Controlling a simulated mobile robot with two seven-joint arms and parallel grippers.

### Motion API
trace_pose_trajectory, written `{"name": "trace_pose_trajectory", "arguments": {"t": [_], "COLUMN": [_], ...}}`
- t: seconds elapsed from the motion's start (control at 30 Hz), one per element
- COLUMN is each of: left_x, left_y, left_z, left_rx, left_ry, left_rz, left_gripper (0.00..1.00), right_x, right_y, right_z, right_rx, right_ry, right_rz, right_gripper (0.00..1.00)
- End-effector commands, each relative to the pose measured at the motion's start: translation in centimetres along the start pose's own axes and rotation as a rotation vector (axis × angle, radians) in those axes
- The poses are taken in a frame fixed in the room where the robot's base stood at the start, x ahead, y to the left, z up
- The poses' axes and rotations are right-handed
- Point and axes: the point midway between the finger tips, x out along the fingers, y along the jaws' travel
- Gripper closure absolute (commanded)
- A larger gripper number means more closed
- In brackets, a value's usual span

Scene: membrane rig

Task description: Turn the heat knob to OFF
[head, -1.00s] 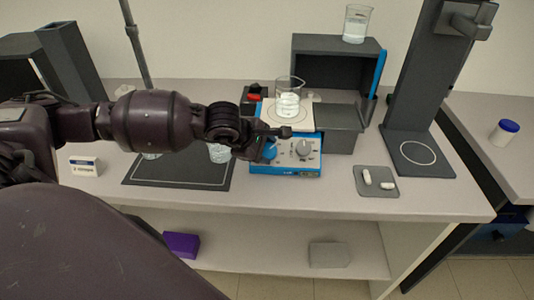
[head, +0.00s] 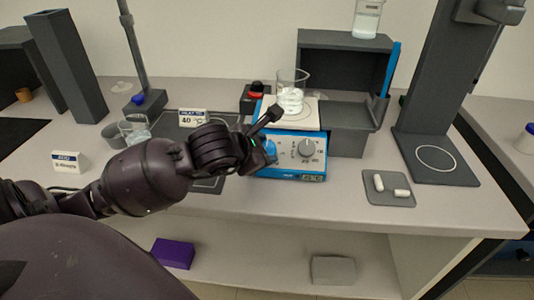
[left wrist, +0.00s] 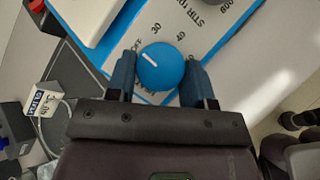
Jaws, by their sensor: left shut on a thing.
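The stirring hotplate (head: 290,172) stands on the bench, blue-bodied with a pale control panel. Its blue heat knob (left wrist: 161,70) shows in the left wrist view between the two fingers of my left gripper (left wrist: 160,78), which is shut on it. The knob's white pointer line slants up and left, toward the OFF mark, which is partly visible beside the 30 mark. In the head view my left gripper (head: 267,150) is at the left of the front panel and mostly hides the heat knob. The grey stir knob (head: 307,147) is just right of it. My right gripper is not in view.
A glass beaker (head: 291,95) with white contents stands on the hotplate top. A grey box (head: 345,55) stands behind. A small grey tray (head: 388,192) with two white capsule-shaped pieces lies to the right. A beaker (head: 133,128) and label cards are at left.

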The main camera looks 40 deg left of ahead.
Motion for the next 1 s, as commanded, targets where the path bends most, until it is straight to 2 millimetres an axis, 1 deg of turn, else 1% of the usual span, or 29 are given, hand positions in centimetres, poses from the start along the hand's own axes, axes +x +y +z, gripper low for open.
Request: {"name": "trace_pose_trajectory", "arguments": {"t": [0.03, 0.1, 0.7, 0.73, 0.8, 0.9, 1.0], "left_x": [0.34, 0.26, -0.05, -0.05, -0.05, -0.04, -0.03], "left_y": [-0.3, -0.25, 0.01, 0.01, 0.01, -0.01, -0.02], "left_z": [-0.29, -0.19, 0.14, 0.15, 0.14, 0.12, 0.1], "left_rx": [-0.014, -0.028, -0.056, -0.056, -0.056, -0.055, -0.055], "left_ry": [0.003, 0.001, -0.003, -0.003, -0.003, -0.003, -0.002], "left_rz": [0.003, 0.012, 0.033, 0.033, 0.032, 0.032, 0.032], "left_gripper": [0.76, 0.76, 0.76, 0.51, 0.4, 0.26, 0.26], "right_x": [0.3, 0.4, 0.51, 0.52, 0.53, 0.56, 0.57], "right_y": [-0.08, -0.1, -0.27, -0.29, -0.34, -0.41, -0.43], "right_z": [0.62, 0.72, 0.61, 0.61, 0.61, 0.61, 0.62], "right_rx": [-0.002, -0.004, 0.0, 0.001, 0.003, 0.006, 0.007], "right_ry": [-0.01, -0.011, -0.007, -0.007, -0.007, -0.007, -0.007], "right_rz": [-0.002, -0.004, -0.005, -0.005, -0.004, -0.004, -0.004], "right_gripper": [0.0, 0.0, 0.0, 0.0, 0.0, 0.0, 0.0]}}
